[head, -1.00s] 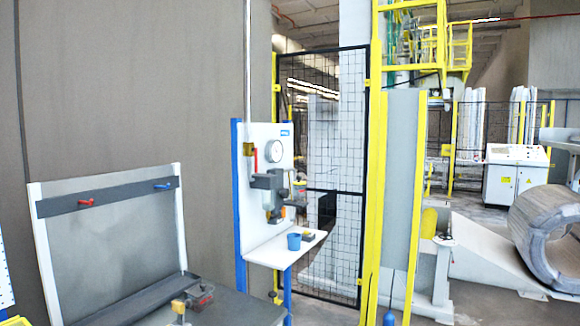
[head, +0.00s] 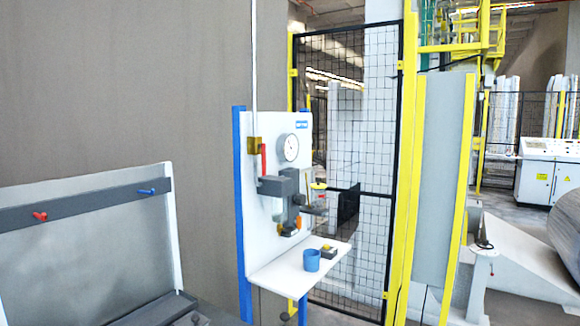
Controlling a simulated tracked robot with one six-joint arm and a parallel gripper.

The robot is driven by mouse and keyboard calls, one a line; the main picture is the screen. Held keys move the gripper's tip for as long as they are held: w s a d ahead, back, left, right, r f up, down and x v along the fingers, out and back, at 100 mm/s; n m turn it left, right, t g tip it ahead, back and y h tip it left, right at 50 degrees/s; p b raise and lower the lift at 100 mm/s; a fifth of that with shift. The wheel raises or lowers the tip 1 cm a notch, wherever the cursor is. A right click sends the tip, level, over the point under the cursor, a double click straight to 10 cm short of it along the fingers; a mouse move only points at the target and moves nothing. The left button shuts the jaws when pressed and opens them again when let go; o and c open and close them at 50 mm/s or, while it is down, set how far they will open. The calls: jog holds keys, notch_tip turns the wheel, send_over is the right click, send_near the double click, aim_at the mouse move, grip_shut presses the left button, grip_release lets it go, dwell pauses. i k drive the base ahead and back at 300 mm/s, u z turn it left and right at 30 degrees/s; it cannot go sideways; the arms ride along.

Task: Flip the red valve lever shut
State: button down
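The red valve lever (head: 263,158) stands upright beside a brass-coloured valve body (head: 254,146), in the upper left of a white panel (head: 250,225) with blue posts. A thin vertical pipe (head: 254,70) runs down into the valve from above. A round white gauge (head: 290,148) is to the right of the lever. A grey unit (head: 277,187) with a clear bowl sits just below the lever. My gripper is not seen in the head view.
A white shelf (head: 275,275) juts out below the panel, with a blue cup (head: 312,260) and a small dark and yellow block (head: 328,252) on it. A grey bench back (head: 85,255) stands at left. A black mesh fence (head: 350,130) rises behind the panel at right.

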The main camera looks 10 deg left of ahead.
aim_at(261, 146)
jog(key=u, duration=0.1)
jog(key=i, duration=0.75)
jog(key=u, duration=0.65)
jog(key=i, duration=0.55)
jog(key=u, duration=0.4)
